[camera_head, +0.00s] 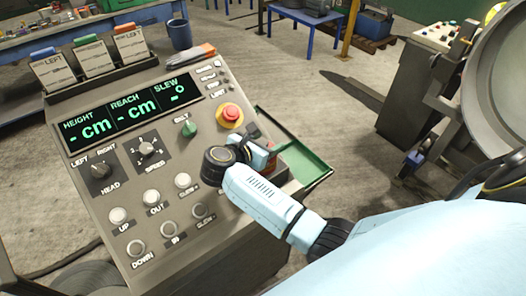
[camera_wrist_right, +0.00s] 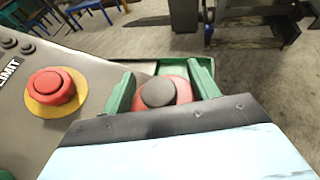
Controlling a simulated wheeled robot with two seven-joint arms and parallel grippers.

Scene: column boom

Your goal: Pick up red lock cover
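A red cover with a round dark grey top (camera_wrist_right: 158,92), which I take to be the red lock cover, shows in the right wrist view between the two green fingers of my right gripper (camera_wrist_right: 162,88). The fingers stand apart, one on each side of it; I see no clear grip, and their contact with it is hard to make out. In the head view my right gripper (camera_head: 266,150) is at the right edge of the control console, by the green side tray (camera_head: 312,162). The arm hides much of this spot. My left gripper is not in view.
The console (camera_head: 150,190) carries a red emergency button (camera_head: 230,114) on a yellow ring, close to my right gripper, plus a green knob (camera_head: 190,130) and several other knobs and buttons. Three tagged clips stand at its back. A grey machine (camera_head: 415,95) stands at right.

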